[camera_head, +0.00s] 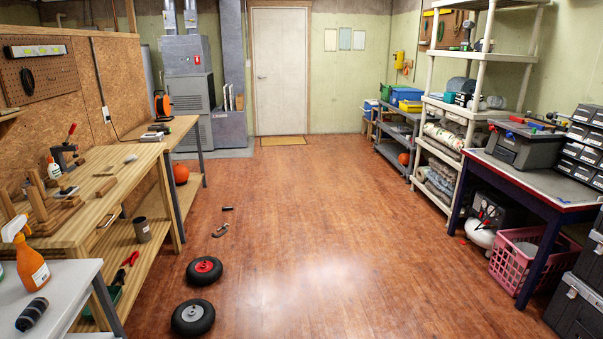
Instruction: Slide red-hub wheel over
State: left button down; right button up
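The red-hub wheel (204,270) has a black tire and a red center. It lies flat on the wooden floor, left of the middle of the head view. A second black wheel with a grey-white hub (193,317) lies flat just in front of it, nearer to me. A small gap shows between the two tires. Neither of my grippers shows in the head view.
Two small dark pieces (220,230) lie on the floor beyond the wheels. A wooden workbench (100,215) with a lower shelf stands to the left. A grey table (75,280) is at the near left. The floor (330,240) to the right of the wheels is clear.

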aim_at(205, 270)
jog(key=i+u, duration=0.1)
jog(key=i, duration=0.9)
jog(key=i+l+u, duration=0.1)
jog(key=i, duration=0.95)
jog(key=i+u, duration=0.2)
jog(key=i, duration=0.3)
jog(key=i+u, duration=0.2)
jog(key=i, duration=0.3)
jog(key=i+u, duration=0.25)
jog(key=i, duration=0.25)
jog(key=i+l+u, duration=0.2)
jog(key=i, duration=0.25)
jog(key=i+l, duration=0.05)
